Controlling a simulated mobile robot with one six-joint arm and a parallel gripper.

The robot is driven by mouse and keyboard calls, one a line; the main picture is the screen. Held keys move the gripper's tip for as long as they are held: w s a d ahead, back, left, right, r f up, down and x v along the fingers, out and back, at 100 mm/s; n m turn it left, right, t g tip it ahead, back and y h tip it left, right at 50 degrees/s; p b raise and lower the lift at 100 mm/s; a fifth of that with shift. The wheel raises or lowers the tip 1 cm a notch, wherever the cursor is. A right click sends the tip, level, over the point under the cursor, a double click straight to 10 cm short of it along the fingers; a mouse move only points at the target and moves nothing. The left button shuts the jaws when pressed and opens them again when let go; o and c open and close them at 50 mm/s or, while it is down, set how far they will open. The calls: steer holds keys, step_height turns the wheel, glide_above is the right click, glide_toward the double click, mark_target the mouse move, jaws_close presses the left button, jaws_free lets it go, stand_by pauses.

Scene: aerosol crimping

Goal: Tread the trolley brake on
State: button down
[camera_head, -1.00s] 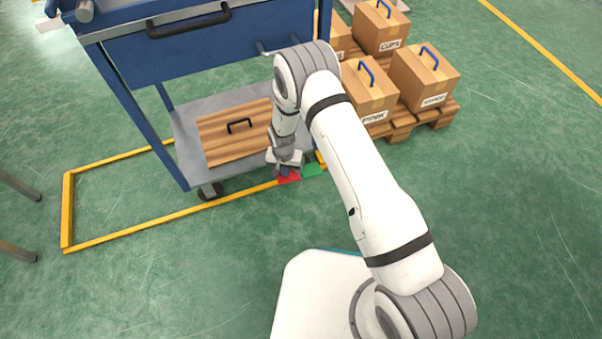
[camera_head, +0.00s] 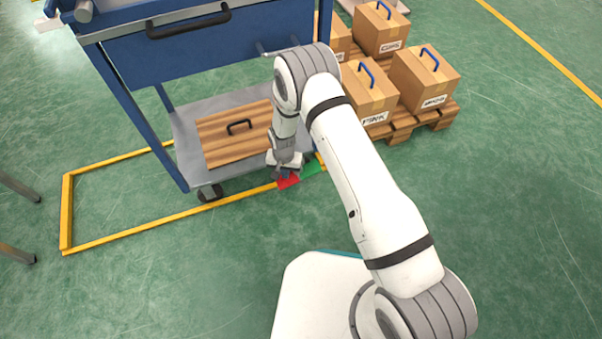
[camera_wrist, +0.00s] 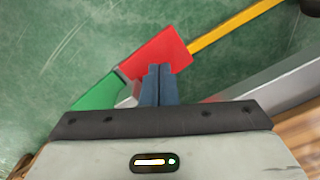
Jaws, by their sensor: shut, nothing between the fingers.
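The blue trolley (camera_head: 205,58) has a grey lower shelf (camera_head: 185,133) with a wooden lid or board on it. At its lower right corner, near the floor, are a red pedal (camera_head: 288,181) and a green pedal (camera_head: 313,168). My gripper (camera_head: 284,175) points down at the red pedal. In the wrist view the shut fingers (camera_wrist: 158,72) lie over the near edge of the red pedal (camera_wrist: 158,52), with the green pedal (camera_wrist: 98,94) to the left. Whether the fingertips touch the red pedal I cannot tell.
A caster (camera_head: 209,192) stands at the front left corner. Cartons (camera_head: 424,80) sit on a pallet (camera_head: 402,133) to the right. The green floor in front is clear.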

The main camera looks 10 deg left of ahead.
step_height(320, 180, up, 7)
steer(key=p, duration=0.3)
steer(key=shift+p, duration=0.4)
stand_by(0.4)
